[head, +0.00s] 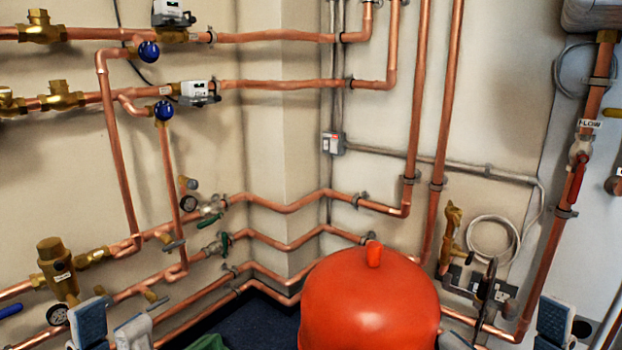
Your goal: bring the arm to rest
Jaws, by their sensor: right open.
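My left gripper (111,328) shows at the bottom left edge, in front of the lower pipes. Its two grey-blue fingers stand close side by side. The gap between them is hard to judge, and I see nothing held between them. My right gripper (505,333) shows at the bottom right edge, right of the red vessel. Its fingers are wide apart and nothing is between them. The rest of both grippers is cut off by the lower edge of the picture.
A rounded red vessel (368,302) stands at the bottom middle, between my grippers. Copper pipes (280,205) run along the walls. A red-handled valve (577,178) is on the right pipe. A pressure gauge (57,314) is near my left gripper. Dark blue floor (255,318) shows left of the vessel.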

